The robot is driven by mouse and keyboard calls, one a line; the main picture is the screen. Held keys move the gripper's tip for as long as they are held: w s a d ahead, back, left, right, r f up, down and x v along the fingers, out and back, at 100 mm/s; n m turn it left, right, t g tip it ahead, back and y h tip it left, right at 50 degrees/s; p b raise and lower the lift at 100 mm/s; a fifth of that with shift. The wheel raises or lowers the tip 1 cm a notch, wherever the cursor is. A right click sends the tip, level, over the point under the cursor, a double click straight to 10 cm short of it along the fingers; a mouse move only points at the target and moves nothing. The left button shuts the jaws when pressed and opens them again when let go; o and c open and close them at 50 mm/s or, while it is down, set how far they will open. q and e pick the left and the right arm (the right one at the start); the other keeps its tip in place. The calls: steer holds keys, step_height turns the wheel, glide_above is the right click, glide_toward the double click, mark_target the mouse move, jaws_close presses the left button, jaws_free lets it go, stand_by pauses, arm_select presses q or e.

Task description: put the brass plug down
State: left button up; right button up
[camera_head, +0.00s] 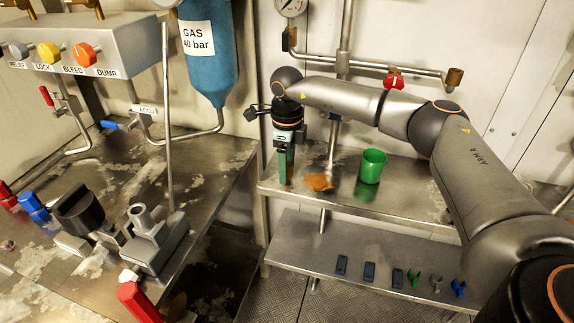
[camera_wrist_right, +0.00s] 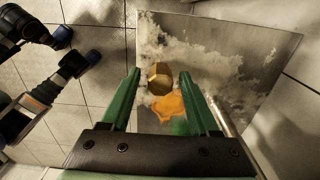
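The brass plug (camera_wrist_right: 158,77) shows in the right wrist view, just past and between the tips of my right gripper (camera_wrist_right: 161,80). The green fingers are apart, with a gap on each side of the plug, and it appears to rest on the metal shelf surface. In the head view my right gripper (camera_head: 286,168) points down at the left end of the upper shelf (camera_head: 408,190). The plug cannot be made out there. My left gripper cannot be made out in either view.
An orange patch (camera_head: 319,181) lies right of the gripper; it also shows in the wrist view (camera_wrist_right: 168,107). A green cup (camera_head: 372,166) stands farther right. The lower shelf (camera_head: 318,246) holds several small parts. A metal bench (camera_head: 216,172) with fittings stands left.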

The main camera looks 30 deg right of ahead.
steer(key=shift+r, duration=0.1)
step_height(320, 180, up, 12)
steer(key=p, duration=0.1)
stand_by(0.5)
steer(key=shift+a, duration=0.1)
